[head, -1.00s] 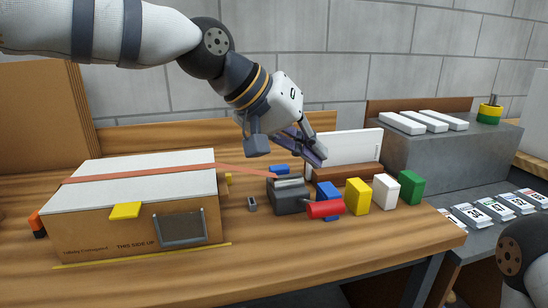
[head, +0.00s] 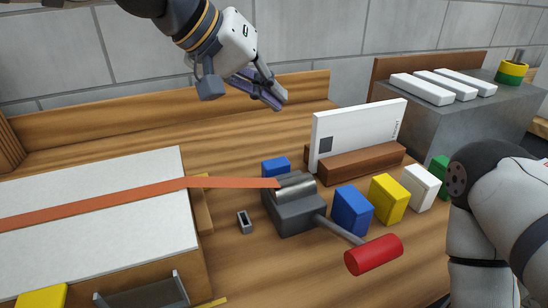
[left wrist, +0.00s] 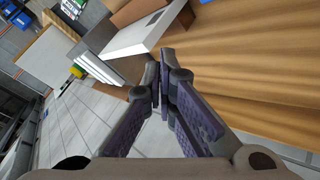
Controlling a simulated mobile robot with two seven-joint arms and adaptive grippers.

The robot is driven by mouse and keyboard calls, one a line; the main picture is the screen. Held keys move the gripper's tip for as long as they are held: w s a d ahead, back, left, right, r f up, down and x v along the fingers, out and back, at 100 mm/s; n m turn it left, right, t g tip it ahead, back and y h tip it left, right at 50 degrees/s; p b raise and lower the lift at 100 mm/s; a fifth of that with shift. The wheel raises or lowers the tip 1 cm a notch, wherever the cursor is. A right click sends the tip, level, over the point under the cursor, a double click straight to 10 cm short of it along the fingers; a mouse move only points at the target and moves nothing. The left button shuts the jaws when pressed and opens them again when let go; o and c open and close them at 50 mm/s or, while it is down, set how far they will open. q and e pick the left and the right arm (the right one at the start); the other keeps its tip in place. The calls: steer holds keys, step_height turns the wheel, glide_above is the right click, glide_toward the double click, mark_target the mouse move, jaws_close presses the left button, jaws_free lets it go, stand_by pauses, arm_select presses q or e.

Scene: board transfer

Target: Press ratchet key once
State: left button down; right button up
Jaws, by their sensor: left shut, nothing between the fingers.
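The ratchet (head: 293,214) is a dark grey block with a metal drum on the bench. An orange strap (head: 232,183) runs from its drum across the carton at left. A rod with a red handle (head: 373,254) points toward the lower right. A small grey hollow piece (head: 245,222) lies on the bench just left of the ratchet. I cannot tell which part is the key. My left gripper (head: 276,98) is shut and empty, above and behind the ratchet, clear of it. In the left wrist view its fingers (left wrist: 160,75) meet. My right gripper is outside the views.
The white-topped carton (head: 95,215) fills the lower left. Blue (head: 352,211), yellow (head: 389,199) and white (head: 422,187) blocks stand right of the ratchet. A white board (head: 358,135) stands in a wooden holder (head: 360,163) behind. My right arm covers the right side.

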arm_select(q)
steer(key=b, duration=0.2)
glide_above(282, 157)
steer(key=s+a, duration=0.1)
steer(key=a, duration=0.1)
step_height(282, 157, down, 6)
steer(key=shift+d+f, duration=0.1)
steer(key=shift+f, duration=0.15)
steer(key=shift+f+p, duration=0.3)
steer(key=shift+f, duration=0.9)
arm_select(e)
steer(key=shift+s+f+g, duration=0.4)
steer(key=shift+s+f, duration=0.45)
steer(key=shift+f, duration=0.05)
arm_select(q)
steer(key=shift+f, duration=0.1)
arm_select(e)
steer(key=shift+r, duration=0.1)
arm_select(q)
steer(key=shift+f, duration=0.3)
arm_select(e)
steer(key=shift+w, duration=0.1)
